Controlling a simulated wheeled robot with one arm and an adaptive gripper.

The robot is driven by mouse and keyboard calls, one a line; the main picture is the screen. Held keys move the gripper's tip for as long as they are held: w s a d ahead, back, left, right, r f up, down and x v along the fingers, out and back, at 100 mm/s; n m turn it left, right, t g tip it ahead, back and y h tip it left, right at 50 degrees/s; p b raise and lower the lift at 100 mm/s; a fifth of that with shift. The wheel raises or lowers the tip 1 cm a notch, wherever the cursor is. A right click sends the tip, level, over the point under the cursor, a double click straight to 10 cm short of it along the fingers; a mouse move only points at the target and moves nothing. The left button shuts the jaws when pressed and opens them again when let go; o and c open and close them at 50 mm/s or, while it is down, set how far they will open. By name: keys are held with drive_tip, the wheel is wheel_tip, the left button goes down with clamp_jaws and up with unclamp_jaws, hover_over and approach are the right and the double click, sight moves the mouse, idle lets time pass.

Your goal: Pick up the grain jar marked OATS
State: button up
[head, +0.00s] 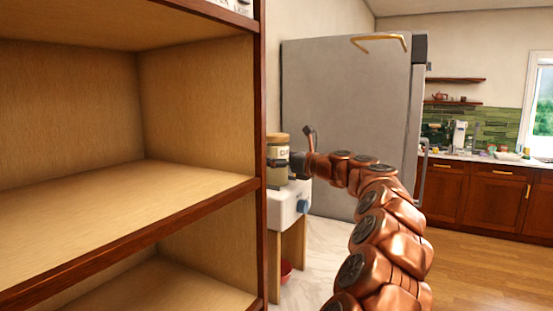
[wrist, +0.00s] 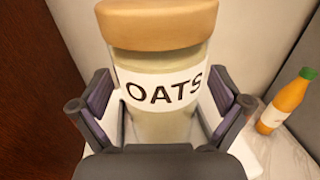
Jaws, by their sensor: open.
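The grain jar marked OATS (wrist: 160,90) stands upright between my gripper's open fingers in the wrist view. It has a light wooden lid, a clear body and a white label with black letters. In the head view the jar (head: 278,160) stands on a white-topped stand (head: 288,208), partly cut off by the shelf's side. My gripper (head: 288,163) is at the jar's right side there. In the wrist view the fingers of my gripper (wrist: 162,112) are on either side of the jar, with a visible gap at the left. The jar's base is hidden by my gripper.
A wooden shelf unit (head: 258,120) fills the left, close to the jar. A red bowl (head: 286,271) sits below the stand. Open floor is at right.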

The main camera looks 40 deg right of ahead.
drive_tip(key=c, duration=1.7)
drive_tip(key=shift+r, duration=0.1)
